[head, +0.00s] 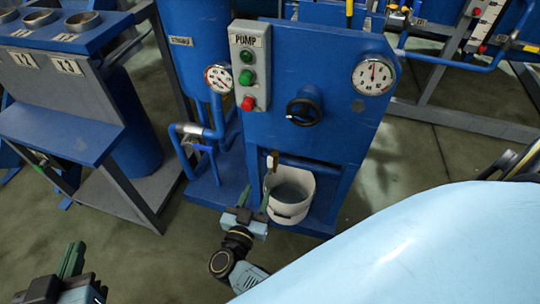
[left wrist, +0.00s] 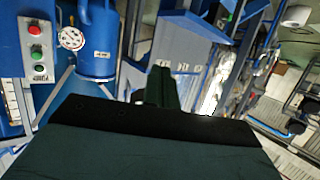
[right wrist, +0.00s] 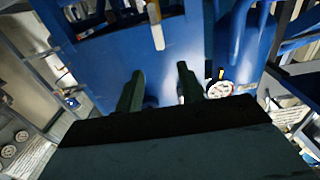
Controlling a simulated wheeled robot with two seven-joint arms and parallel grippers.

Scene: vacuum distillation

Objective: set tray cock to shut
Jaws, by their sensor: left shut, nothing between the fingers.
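A small cock with a pale-tipped lever (head: 274,160), likely the tray cock, sits on the blue pipe just above the white bucket at the pump stand's lower front. In the right wrist view its pale lever (right wrist: 155,27) hangs at the top, beyond the fingertips and between their lines. My right gripper (head: 254,196) is open and empty, just left of the bucket and below the lever, apart from it. In the right wrist view both fingers (right wrist: 159,82) stand spread. My left gripper (head: 72,260) is shut and empty at the lower left, far from the cock; its fingers (left wrist: 162,85) show together.
The white bucket (head: 290,208) stands on the stand's base beside my right gripper. The blue panel (head: 330,110) carries a black handwheel (head: 303,106), gauge (head: 373,75) and pump switch box (head: 250,65). Another valve (head: 190,128) is on the left pipe. A blue-grey rack (head: 60,130) stands left.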

